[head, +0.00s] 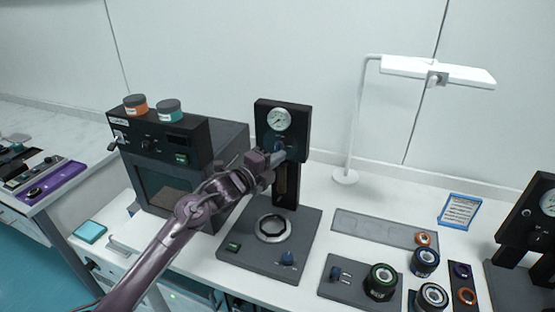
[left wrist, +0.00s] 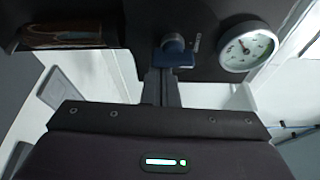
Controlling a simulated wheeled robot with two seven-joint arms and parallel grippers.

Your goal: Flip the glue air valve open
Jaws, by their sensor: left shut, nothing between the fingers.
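A black upright station with a round gauge (head: 279,119) stands at the middle of the table. A small blue valve handle (left wrist: 174,58) sits on its dark face beside the gauge (left wrist: 247,46) in the left wrist view. In the head view the handle is mostly hidden behind my gripper. My left gripper (head: 293,154) is shut and empty in front of the column, just under the gauge. In the left wrist view its fingers (left wrist: 161,84) reach up to the blue handle; I cannot tell whether they touch it. My right gripper is not in view.
A black box unit (head: 190,140) with two jars stands at the left. Several round containers (head: 381,280) and a lamp (head: 345,176) stand at the right.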

